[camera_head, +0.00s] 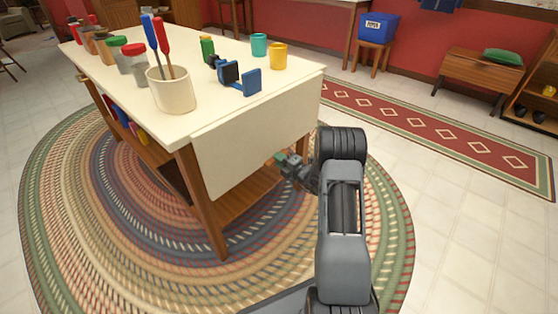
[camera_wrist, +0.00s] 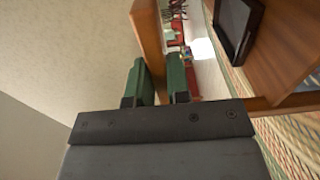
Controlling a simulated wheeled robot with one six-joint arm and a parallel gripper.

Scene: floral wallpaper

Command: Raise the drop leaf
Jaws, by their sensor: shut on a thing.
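The cream drop leaf (camera_head: 255,137) hangs down from the near right side of the cream-topped wooden table (camera_head: 215,54). It looks close to upright. My gripper (camera_head: 283,158) is at the leaf's lower edge, towards its right half. In the wrist view, the green fingers of my gripper (camera_wrist: 159,65) stand on either side of a brown wooden edge, with the pale leaf face (camera_wrist: 75,45) to the left. The gripper is shut on the leaf's edge. The exact contact is partly hidden by the fingers.
On the tabletop stand a cream crock (camera_head: 172,95) with red and blue-handled tools, several jars, a blue and black clamp-like object (camera_head: 235,77), a teal cup (camera_head: 259,45) and a yellow cup (camera_head: 278,56). A lower wooden shelf (camera_head: 245,195) lies beneath.

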